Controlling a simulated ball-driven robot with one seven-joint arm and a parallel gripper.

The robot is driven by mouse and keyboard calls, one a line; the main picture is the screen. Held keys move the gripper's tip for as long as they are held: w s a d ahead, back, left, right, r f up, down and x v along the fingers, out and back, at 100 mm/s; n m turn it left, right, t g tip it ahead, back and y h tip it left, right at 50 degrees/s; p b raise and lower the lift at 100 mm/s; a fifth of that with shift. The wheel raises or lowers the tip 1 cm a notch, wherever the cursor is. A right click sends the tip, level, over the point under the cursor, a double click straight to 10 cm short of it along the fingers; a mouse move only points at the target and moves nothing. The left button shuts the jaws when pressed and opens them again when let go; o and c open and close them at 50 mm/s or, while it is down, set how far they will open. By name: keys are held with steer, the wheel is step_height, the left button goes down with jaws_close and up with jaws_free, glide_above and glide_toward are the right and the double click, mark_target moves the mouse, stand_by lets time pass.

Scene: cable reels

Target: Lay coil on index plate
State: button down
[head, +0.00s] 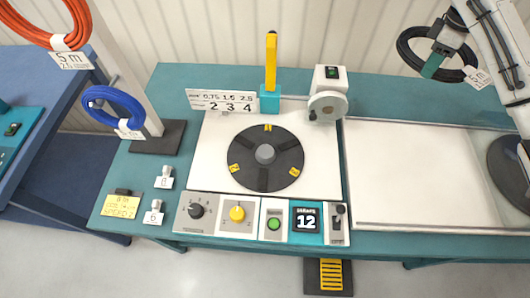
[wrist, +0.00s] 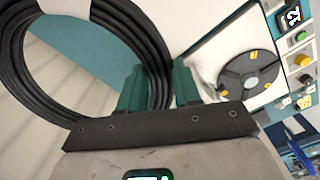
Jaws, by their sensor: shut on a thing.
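A black cable coil (head: 403,50) with a white "5 m" tag (head: 478,77) hangs in my gripper (head: 434,64) at the upper right of the head view. In the wrist view the coil (wrist: 150,45) passes between the two green fingers of my gripper (wrist: 159,88), which are shut on it. The index plate (head: 248,173) is a dark disc with yellow marks and a grey hub, on the white panel at the middle. It also shows in the wrist view (wrist: 236,78), right of the fingers. The coil is up and to the right of the plate, apart from it.
A yellow-topped post (head: 270,60) and a grey-wheeled unit (head: 328,100) stand behind the plate. A number sign (head: 222,101) is at back left. Orange (head: 35,32) and blue (head: 112,104) coils hang left. A control panel (head: 262,219) is in front, a white tray (head: 410,175) right.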

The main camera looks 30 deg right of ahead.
steer(key=shift+s+d+r, duration=0.1)
steer(key=shift+r, duration=2.75)
